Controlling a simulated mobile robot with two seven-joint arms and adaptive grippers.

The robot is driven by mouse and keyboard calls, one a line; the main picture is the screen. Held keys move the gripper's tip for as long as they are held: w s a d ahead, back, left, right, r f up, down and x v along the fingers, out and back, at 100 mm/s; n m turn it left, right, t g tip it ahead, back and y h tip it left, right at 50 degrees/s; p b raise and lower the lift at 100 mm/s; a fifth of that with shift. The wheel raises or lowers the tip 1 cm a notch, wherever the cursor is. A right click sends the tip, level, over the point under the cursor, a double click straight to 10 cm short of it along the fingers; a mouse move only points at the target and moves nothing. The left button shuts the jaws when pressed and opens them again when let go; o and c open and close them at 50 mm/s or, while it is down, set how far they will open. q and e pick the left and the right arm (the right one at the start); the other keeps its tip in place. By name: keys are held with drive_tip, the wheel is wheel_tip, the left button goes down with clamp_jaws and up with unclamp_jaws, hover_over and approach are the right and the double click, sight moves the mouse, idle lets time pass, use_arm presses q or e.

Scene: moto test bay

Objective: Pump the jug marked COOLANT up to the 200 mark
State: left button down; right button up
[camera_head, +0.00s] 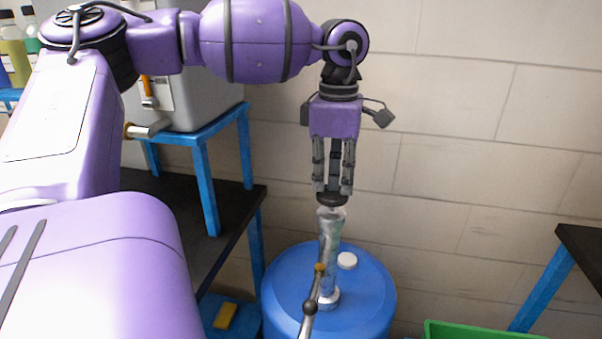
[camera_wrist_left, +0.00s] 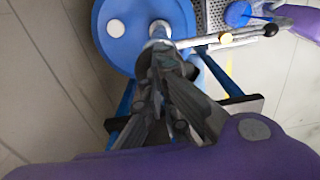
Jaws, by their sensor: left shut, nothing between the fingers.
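A blue drum (camera_head: 375,290) stands on the floor with a silver pump column (camera_head: 330,250) on its top. A dark knob (camera_head: 331,199) caps the column. My left gripper (camera_head: 333,188) points straight down over the knob, shut and empty. Its fingertips are at or just above the knob; I cannot tell if they touch. The left wrist view also shows the drum (camera_wrist_left: 108,52) and the spout (camera_wrist_left: 205,41). No jug marked COOLANT can be made out. My right gripper is not in view.
A grey tank (camera_head: 205,90) with a tap (camera_head: 147,130) stands on a blue frame at left. Below are a black bench (camera_head: 190,222) and a yellow sponge (camera_head: 226,315). A green crate (camera_head: 480,330) and a dark table (camera_head: 585,245) are at right. A tiled wall is behind.

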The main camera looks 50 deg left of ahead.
use_arm(q)
drive_tip(key=shift+s+f, duration=0.1)
drive_tip(key=shift+f, duration=0.6)
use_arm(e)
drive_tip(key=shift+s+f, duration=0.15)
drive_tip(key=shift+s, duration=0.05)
use_arm(q)
drive_tip(key=shift+r, duration=0.1)
drive_tip(key=shift+r, duration=1.45)
drive_tip(key=shift+r+p, duration=0.45)
drive_tip(key=shift+r, duration=2.05)
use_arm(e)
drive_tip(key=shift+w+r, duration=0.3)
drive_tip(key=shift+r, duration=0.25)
use_arm(q)
wheel_tip(320, 180, up, 6)
drive_tip(key=shift+f+p, duration=0.1)
drive_tip(key=shift+p, duration=0.7)
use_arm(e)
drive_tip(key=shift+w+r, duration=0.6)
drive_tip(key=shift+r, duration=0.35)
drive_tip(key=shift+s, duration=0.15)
